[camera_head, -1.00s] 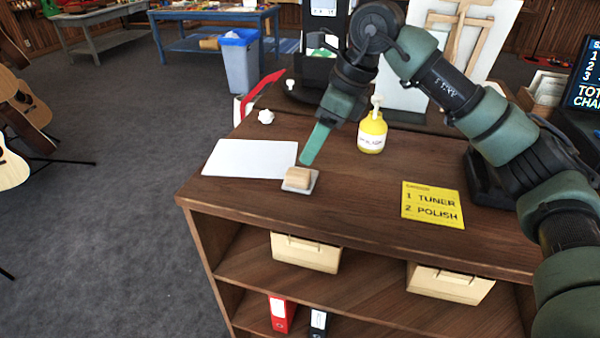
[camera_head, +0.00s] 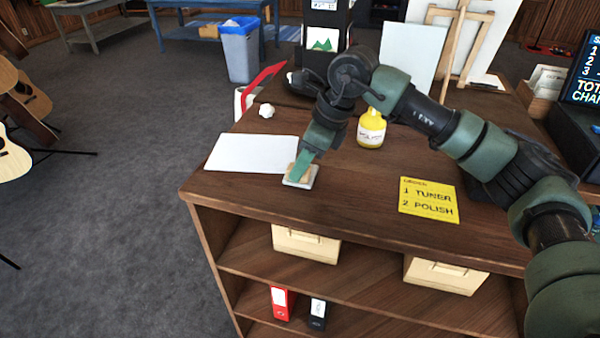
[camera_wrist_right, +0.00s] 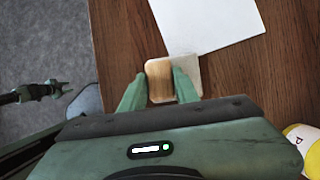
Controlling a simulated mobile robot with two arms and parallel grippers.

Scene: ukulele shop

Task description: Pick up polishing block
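The polishing block (camera_head: 293,171) is a small light wooden block on a pale square pad (camera_head: 308,181) near the front left of the counter. In the right wrist view the block (camera_wrist_right: 159,80) lies between the two fingers of my right gripper (camera_wrist_right: 161,82), with the pad (camera_wrist_right: 187,70) behind and to the right. In the head view my right gripper (camera_head: 301,166) points down at the block and partly hides it. Its fingers stand apart, one on each side and close to the block; firm contact is not visible. My left gripper is not in the head view.
A white sheet (camera_head: 252,153) lies just left of the block. A yellow bottle (camera_head: 371,129) stands behind, and a yellow note (camera_head: 428,200) lies to the right. The counter's front edge is close to the block.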

